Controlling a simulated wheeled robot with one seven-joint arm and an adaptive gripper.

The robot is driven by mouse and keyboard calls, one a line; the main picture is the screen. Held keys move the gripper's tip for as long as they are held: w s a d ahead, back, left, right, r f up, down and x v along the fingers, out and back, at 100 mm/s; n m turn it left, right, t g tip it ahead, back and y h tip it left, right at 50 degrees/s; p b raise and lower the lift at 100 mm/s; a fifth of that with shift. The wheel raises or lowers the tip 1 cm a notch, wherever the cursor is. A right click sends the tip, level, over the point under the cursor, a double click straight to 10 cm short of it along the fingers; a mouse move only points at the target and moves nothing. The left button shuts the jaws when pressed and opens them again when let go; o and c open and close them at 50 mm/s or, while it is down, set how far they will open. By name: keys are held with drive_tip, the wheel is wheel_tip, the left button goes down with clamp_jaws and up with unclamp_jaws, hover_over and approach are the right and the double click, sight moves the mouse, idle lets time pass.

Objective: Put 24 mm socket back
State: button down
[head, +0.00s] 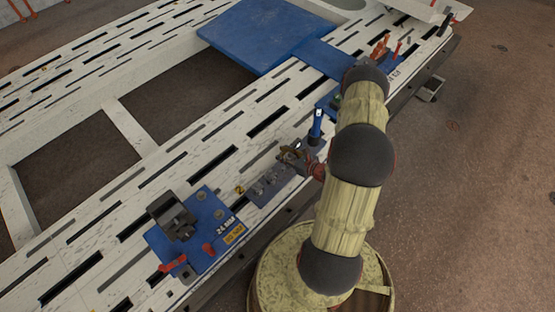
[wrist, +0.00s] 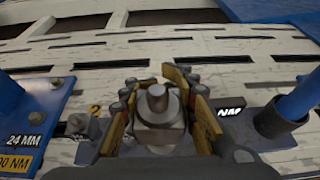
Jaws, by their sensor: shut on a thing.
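My gripper (wrist: 160,112) is shut on a silver metal socket (wrist: 158,103) with a round stub on top, between its yellow-padded fingers. I cannot read a size on the socket. In the head view my gripper (head: 293,156) is over the right end of a grey rack (head: 266,190) at the bench's near edge. Several small grey pieces stand on the rack left of the gripper. In the wrist view part of the rack (wrist: 88,152) shows left of the fingers. The spot under the held socket is hidden, so I cannot tell whether it touches the rack.
A blue plate (head: 160,243) marked 24 MM, with a dark block (head: 172,215) and red clips, lies left of the rack. A blue upright tool (head: 317,125) stands close right of the gripper. A large blue plate (head: 262,38) lies at the back. The slotted bench behind the rack is clear.

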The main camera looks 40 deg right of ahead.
drive_tip(key=shift+w+d+f+b, duration=0.2)
drive_tip(key=shift+w+f+b, duration=0.6)
drive_tip(key=shift+f, duration=0.7)
drive_tip(key=shift+w+d+f+b, duration=0.2)
drive_tip(key=shift+w+f+b, duration=0.65)
drive_tip(key=shift+f, duration=0.7)
drive_tip(key=shift+w+d+f+b, duration=0.2)
drive_tip(key=shift+w+f+b, duration=0.6)
drive_tip(key=shift+f, duration=0.7)
drive_tip(key=shift+w, duration=0.15)
drive_tip(key=shift+f+b, duration=0.3)
drive_tip(key=shift+f, duration=0.2)
drive_tip(key=shift+f, duration=0.1)
drive_tip(key=c, duration=1.4)
unclamp_jaws()
